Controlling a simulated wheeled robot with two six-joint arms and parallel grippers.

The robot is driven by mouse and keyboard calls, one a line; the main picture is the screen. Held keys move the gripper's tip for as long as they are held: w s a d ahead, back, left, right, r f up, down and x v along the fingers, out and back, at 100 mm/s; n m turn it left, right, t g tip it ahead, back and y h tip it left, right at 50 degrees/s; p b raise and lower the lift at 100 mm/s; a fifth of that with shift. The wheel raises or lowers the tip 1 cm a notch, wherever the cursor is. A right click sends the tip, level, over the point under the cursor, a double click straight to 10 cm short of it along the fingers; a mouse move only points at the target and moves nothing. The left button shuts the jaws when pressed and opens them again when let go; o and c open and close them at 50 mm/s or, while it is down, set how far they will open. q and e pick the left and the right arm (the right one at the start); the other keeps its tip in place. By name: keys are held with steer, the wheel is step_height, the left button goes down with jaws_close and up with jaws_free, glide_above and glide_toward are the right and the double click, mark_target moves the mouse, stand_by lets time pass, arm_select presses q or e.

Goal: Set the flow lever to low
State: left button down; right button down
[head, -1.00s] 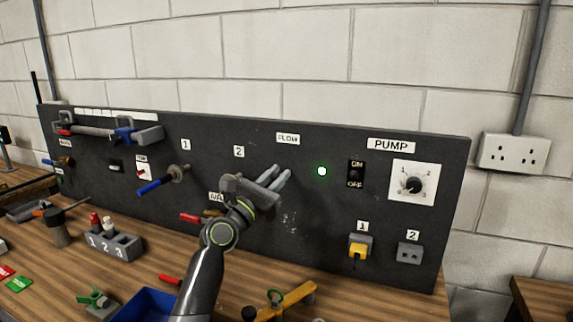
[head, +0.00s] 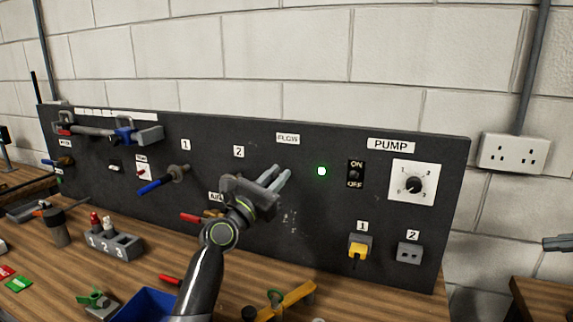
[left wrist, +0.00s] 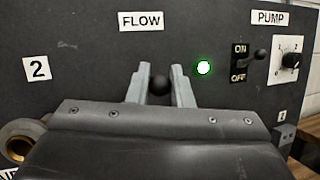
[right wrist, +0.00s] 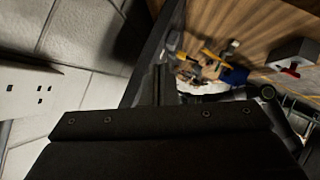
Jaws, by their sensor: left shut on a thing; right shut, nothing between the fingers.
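The flow lever's dark round knob (left wrist: 159,86) sits between the two grey fingers of my left gripper (left wrist: 160,84), under the FLOW label (left wrist: 141,21). The rest of the lever and any low marking are hidden behind the gripper. In the head view my left gripper (head: 278,178) reaches the black panel (head: 310,215) below the FLOW label (head: 288,138), and the knob is hidden there. My right gripper (head: 557,243) shows only at the right edge, away from the panel. Its fingers (right wrist: 160,85) are together and empty in the right wrist view.
A lit green lamp (head: 322,171), the pump switch (head: 356,173) and a dial (head: 413,184) are right of the left gripper. Blue-handled valve 1 (head: 160,182) is to its left. A blue bin (head: 146,304) and a yellow tool (head: 290,299) lie on the bench below.

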steer(key=a+r+n+g+y, duration=0.2)
steer(key=a+r+n, duration=0.2)
steer(key=a+r, duration=0.65)
steer(key=a+r+n+g+y, duration=0.1)
steer(key=a+r+n, duration=0.2)
steer(key=a+r, duration=0.8)
steer(key=w+a+f+m, duration=0.1)
steer(key=w+a+m, duration=0.6)
steer(key=w+a, duration=0.75)
steer(key=w+a+f+m+g, duration=0.1)
steer(key=a+f, duration=0.4)
steer(key=a, duration=0.4)
steer(key=w+a+f+m+h, duration=0.1)
steer(key=a+f, duration=0.5)
steer(key=a, duration=0.3)
steer(key=shift+g, duration=0.4)
